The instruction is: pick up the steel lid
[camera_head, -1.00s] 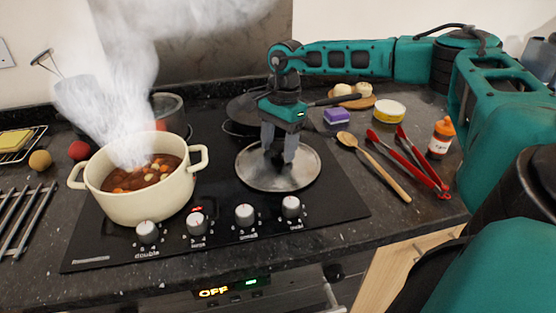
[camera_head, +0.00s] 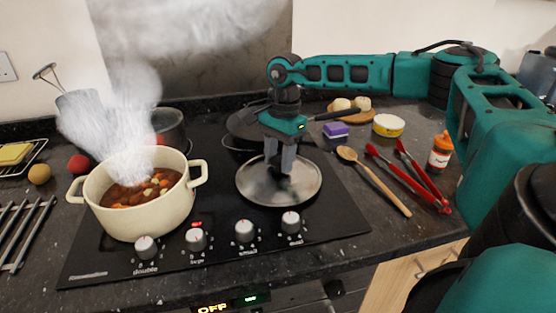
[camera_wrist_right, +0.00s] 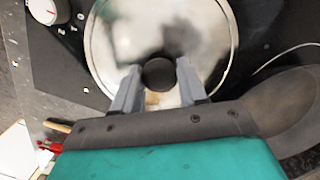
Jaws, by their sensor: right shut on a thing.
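The steel lid (camera_head: 255,188) is a round, shiny disc on the right front of the black hob. In the right wrist view the lid (camera_wrist_right: 120,45) fills the top middle, with a dark round knob (camera_wrist_right: 159,73) at its centre. My right gripper (camera_head: 279,172) reaches down from above onto the middle of the lid. In the wrist view the fingers of the right gripper (camera_wrist_right: 157,85) stand on either side of the knob, shut on it. The lid looks level, on or very close to the hob; I cannot tell any small gap. My left gripper is not in view.
A steaming cream pot (camera_head: 150,215) of stew stands left of the lid. A dark pan (camera_head: 245,125) sits behind the gripper. Control knobs (camera_head: 245,231) line the hob's front.

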